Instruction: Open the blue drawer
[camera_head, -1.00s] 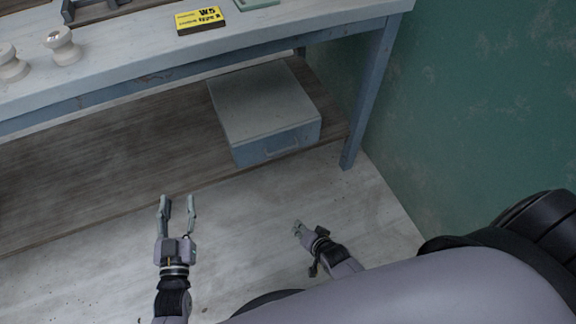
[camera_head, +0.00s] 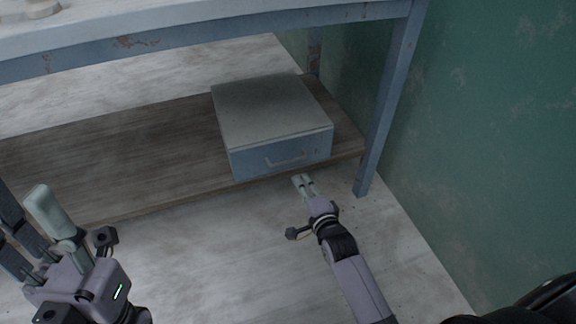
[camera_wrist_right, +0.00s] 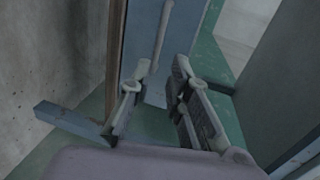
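The blue drawer (camera_head: 250,162) is the front of a low box with a grey top (camera_head: 270,108) on the shelf under the table. Its front looks flush with the box. A bar handle (camera_head: 285,160) is on the front and also shows in the right wrist view (camera_wrist_right: 162,38). My right gripper (camera_head: 303,181) is just below and in front of the drawer. In the wrist view its fingers (camera_wrist_right: 157,77) are apart and empty, with the handle ahead between them; contact is not visible. My left gripper (camera_head: 28,212) is open and empty at the lower left.
The wooden shelf (camera_head: 120,175) runs left of the box. A blue table leg (camera_head: 390,105) stands just right of the drawer, and a green wall (camera_head: 490,120) is beyond it. The tabletop (camera_head: 200,12) overhangs the box. The floor (camera_head: 220,250) in front is clear.

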